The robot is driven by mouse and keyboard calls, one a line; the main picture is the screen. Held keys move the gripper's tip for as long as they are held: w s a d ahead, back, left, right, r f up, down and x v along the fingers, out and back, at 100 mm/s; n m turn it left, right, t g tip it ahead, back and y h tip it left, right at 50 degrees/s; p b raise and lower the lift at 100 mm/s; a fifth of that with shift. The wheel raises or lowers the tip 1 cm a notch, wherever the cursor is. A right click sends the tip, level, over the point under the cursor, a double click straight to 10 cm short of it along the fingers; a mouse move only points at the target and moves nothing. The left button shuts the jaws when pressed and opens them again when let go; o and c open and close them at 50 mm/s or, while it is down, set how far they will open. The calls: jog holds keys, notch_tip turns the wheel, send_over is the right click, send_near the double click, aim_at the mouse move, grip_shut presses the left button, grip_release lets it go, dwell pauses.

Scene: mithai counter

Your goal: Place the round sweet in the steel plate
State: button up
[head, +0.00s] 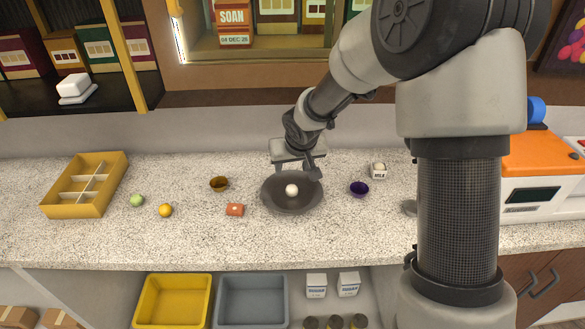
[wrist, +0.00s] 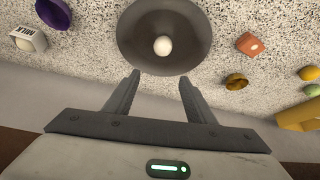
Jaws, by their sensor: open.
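A white round sweet (head: 291,190) lies inside the grey steel plate (head: 272,204), a wide round dish on the speckled counter. In the wrist view the white ball (wrist: 162,45) rests near the middle of the plate (wrist: 135,28), apart from my fingers. My gripper (wrist: 161,78) is open and empty, its fingertips close to the plate's near rim in that view. In the head view my gripper (head: 298,170) is over the plate's back edge, behind the ball. A yellow ball (head: 166,210) and a pale green ball (head: 137,200) sit on the counter to the left.
An orange-brown block (head: 235,210) and a small brass bowl (head: 219,184) stand left of the plate. A purple bowl (head: 359,189) and a small milk carton (head: 379,171) stand right. A yellow divided box (head: 118,178) is at the far left. The front counter strip is clear.

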dwell(0.3)
jog(key=s+d+r+m+h+p, duration=0.1)
jog(key=s+d+r, duration=0.45)
jog(key=r, duration=0.35)
jog(key=s+d+r+h+p, duration=0.1)
jog(key=s+d+r, duration=0.3)
jog(key=s+r, duration=0.35)
jog(key=s+d+r+p, duration=0.1)
jog(key=s+r, duration=0.2)
jog(key=s, duration=0.6)
jog(key=s+d+r+m+y, duration=0.1)
jog(key=s+r, duration=0.2)
jog(key=s, duration=0.6)
jog(key=shift+r+p, duration=0.3)
jog(key=shift+p, duration=0.05)
